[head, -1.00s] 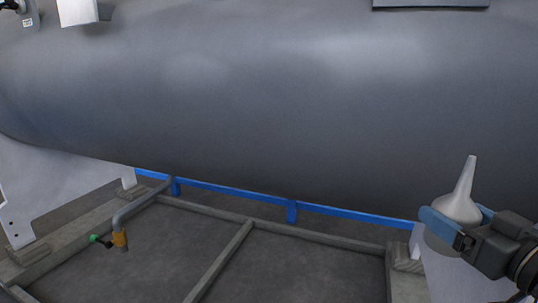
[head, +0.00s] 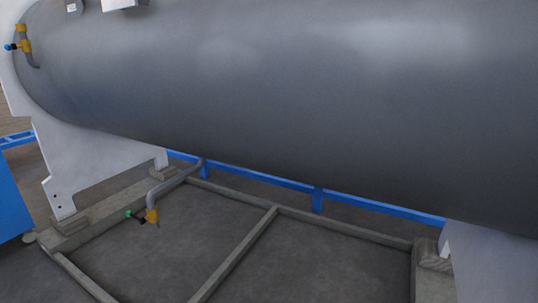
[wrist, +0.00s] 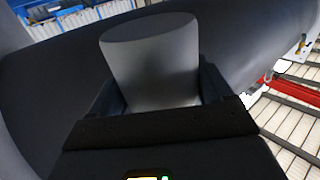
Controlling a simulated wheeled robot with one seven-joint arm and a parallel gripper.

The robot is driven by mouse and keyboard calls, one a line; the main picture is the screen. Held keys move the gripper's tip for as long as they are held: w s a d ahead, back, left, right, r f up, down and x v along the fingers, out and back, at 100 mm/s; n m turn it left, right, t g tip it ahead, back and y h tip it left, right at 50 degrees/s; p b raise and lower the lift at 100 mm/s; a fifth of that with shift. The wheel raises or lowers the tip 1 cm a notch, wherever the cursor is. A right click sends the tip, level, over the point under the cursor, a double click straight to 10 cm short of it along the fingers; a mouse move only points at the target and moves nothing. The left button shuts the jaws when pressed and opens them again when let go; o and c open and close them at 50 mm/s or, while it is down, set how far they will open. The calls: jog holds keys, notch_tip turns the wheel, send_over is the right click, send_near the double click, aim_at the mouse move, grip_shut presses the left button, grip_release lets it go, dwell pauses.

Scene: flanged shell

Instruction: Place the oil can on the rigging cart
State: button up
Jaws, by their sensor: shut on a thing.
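The oil can (wrist: 150,70) is in the wrist view as a grey, round body between the two dark fingers of my gripper (wrist: 158,95). My gripper is shut on it. The can's spout is hidden in this view. Neither the can nor my gripper shows in the head view. I cannot identify the rigging cart for sure; a blue panel (head: 12,195) is cut off at the left edge of the head view.
A large grey shell (head: 270,100) on white supports (head: 95,165) fills the head view. Below it are a floor frame, a blue rail (head: 260,186) and a pipe (head: 172,184) with a green-handled valve. The wrist view shows a red beam (wrist: 276,89) at right.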

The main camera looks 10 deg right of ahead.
jog(key=f, duration=0.2)
jog(key=a+f, duration=0.1)
jog(key=f, duration=0.3)
jog(key=shift+s+a+f, duration=0.1)
jog(key=shift+a+f, duration=0.15)
jog(key=shift+f, duration=0.05)
jog(key=a, duration=0.7)
jog(key=shift+w+a+r, duration=0.1)
jog(key=shift+w+r, duration=0.1)
